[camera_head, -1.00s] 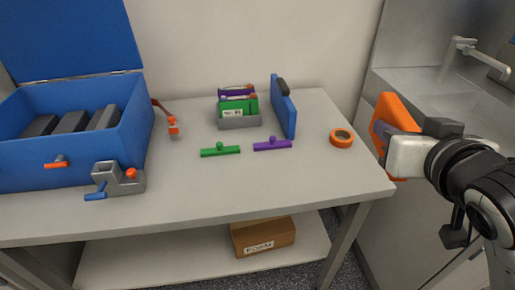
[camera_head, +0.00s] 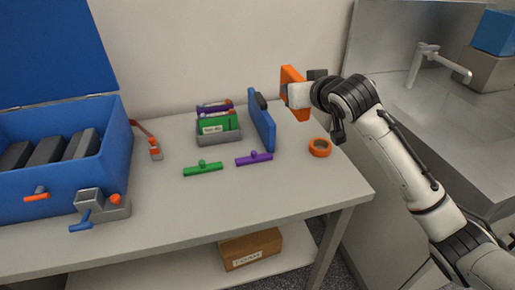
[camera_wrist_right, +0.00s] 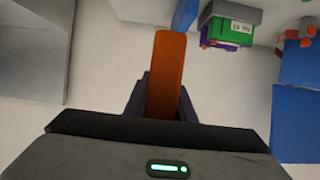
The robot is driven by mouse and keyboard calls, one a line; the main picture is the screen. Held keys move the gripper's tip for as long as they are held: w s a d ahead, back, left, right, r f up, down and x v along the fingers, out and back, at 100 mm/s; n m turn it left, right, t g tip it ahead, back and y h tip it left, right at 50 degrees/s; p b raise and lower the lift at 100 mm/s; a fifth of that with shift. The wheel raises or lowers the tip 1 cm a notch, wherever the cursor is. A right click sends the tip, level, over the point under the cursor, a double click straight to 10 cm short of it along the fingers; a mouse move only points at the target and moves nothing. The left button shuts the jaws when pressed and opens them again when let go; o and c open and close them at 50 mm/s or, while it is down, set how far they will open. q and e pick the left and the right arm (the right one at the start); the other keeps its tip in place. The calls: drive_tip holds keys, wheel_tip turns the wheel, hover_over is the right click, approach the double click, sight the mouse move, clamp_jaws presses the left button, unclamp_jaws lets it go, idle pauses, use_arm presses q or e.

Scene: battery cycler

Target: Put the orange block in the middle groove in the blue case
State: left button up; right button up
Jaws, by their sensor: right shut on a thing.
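The orange block (camera_head: 294,92) is a flat slab held upright above the table's right part. My right gripper (camera_head: 303,93) is shut on it; the block also shows between the fingers in the right wrist view (camera_wrist_right: 167,75). The blue case (camera_head: 60,185) stands open at the table's left, its lid raised at the back. Dark grey dividers (camera_head: 50,150) with grooves between them show inside it; the groove bottoms are hidden. My left gripper is not in view.
A blue slab (camera_head: 262,122) stands beside a grey holder (camera_head: 219,136) with green and purple pieces. An orange tape ring (camera_head: 320,147), a green piece (camera_head: 203,169), a purple piece (camera_head: 254,159) and a grey clamp-like device (camera_head: 103,205) are on the table. The table front (camera_head: 230,205) is clear.

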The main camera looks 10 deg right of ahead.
wheel_tip(320, 180, down, 18)
drive_tip(key=shift+r+b, duration=0.25)
drive_tip(key=shift+b, duration=0.5)
drive_tip(key=o, duration=0.6)
drive_tip(key=shift+f, duration=0.15)
drive_tip(key=shift+c, duration=0.2)
drive_tip(key=shift+o, duration=0.9)
drive_tip(key=shift+s+r, duration=0.15)
drive_tip(key=shift+r, duration=0.1)
drive_tip(key=v, duration=1.2)
drive_tip(key=shift+p, duration=0.45)
